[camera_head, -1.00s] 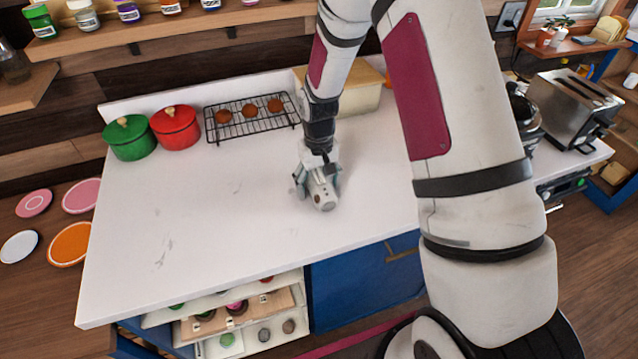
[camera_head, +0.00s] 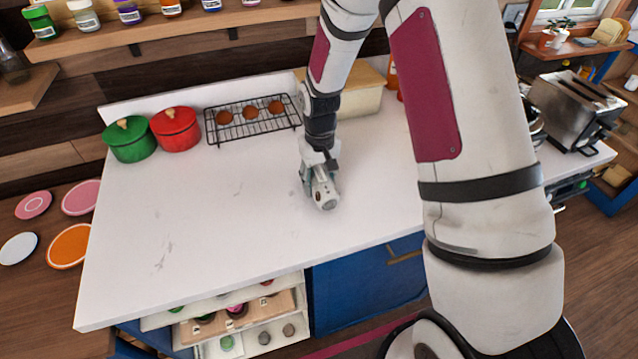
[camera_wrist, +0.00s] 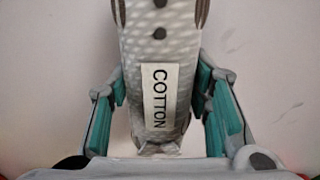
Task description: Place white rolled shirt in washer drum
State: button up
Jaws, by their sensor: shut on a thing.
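The white rolled shirt (camera_wrist: 160,55) fills the middle of the wrist view, with dark buttons and a label reading COTTON. It also shows in the camera_head view (camera_head: 326,196), lying at the counter surface. My gripper (camera_wrist: 160,100) is shut on it, with one teal-padded finger on each side. In the camera_head view my gripper (camera_head: 320,185) points down over the middle of the white counter (camera_head: 220,220). I cannot tell whether the shirt still touches the counter. The washer drum is not in view.
A green pot (camera_head: 129,138), a red pot (camera_head: 176,128) and a wire rack (camera_head: 250,118) with brown round items stand at the counter's back. A cream box (camera_head: 362,98) is behind my arm. A toaster (camera_head: 575,108) is at right. The counter's left and front are clear.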

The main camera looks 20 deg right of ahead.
notch_tip(320, 180, up, 2)
jog(key=shift+r, duration=0.1)
jog(key=s, duration=0.5)
jog(key=s+d+r, duration=0.1)
jog(key=s, duration=1)
jog(key=shift+d+r+b, duration=0.15)
jog(key=shift+b, duration=0.25)
jog(key=w, duration=0.7)
jog(key=w+a, duration=0.1)
jog(key=w, duration=1.4)
jog(key=shift+w+a, duration=0.1)
jog(key=shift+a, duration=0.05)
